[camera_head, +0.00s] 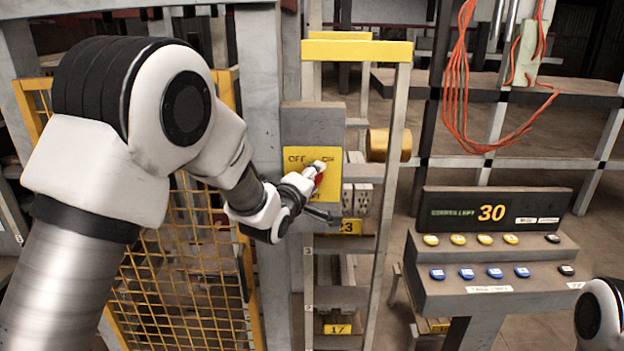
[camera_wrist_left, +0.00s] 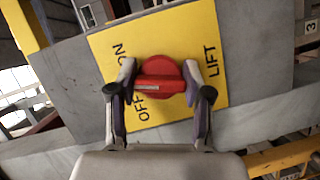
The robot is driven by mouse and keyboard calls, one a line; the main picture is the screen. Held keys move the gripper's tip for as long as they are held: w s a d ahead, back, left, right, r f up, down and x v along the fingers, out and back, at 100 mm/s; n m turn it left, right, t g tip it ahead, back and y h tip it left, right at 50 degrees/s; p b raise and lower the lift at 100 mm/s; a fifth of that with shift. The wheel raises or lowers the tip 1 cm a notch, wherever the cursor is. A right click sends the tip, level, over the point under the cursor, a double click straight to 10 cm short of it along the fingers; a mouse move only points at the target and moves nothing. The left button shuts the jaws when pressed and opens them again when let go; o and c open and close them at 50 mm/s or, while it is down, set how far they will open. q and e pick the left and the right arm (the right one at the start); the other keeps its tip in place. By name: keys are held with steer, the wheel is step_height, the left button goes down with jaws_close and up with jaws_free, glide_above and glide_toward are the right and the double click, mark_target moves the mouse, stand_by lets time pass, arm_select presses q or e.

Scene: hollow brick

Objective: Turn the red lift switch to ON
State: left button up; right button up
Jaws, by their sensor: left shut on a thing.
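The red lift switch (camera_wrist_left: 163,84) is a round knob with a raised bar, mounted on a yellow panel (camera_wrist_left: 218,98) lettered OFF, ON and LIFT. In the left wrist view the bar lies nearly level, its left end on the side of the OFF and ON lettering. My left gripper (camera_wrist_left: 160,78) is shut on the bar, one finger at each end. In the head view the gripper (camera_head: 316,172) reaches the yellow panel (camera_head: 298,160) and hides most of the switch (camera_head: 319,181). My right gripper is out of view; only part of that arm shows at lower right.
A yellow mesh fence (camera_head: 185,275) is behind my left arm. A yellow-topped frame (camera_head: 357,50) stands beside the panel, and orange cables (camera_head: 457,85) hang at upper right.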

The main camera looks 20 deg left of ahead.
arm_select(q)
steer(key=m+g, duration=0.1)
steer(key=m, duration=0.2)
steer(key=shift+y, duration=0.4)
steer(key=shift+m+g, duration=0.3)
steer(key=shift+m, duration=0.2)
steer(key=shift+f+y, duration=0.1)
steer(key=shift+y, duration=0.2)
steer(key=o, duration=1.2)
steer(key=shift+c, duration=0.2)
steer(key=shift+w+d, duration=0.1)
steer(key=shift+d, duration=0.05)
steer(key=v, duration=1.2)
steer(key=shift+w, duration=0.1)
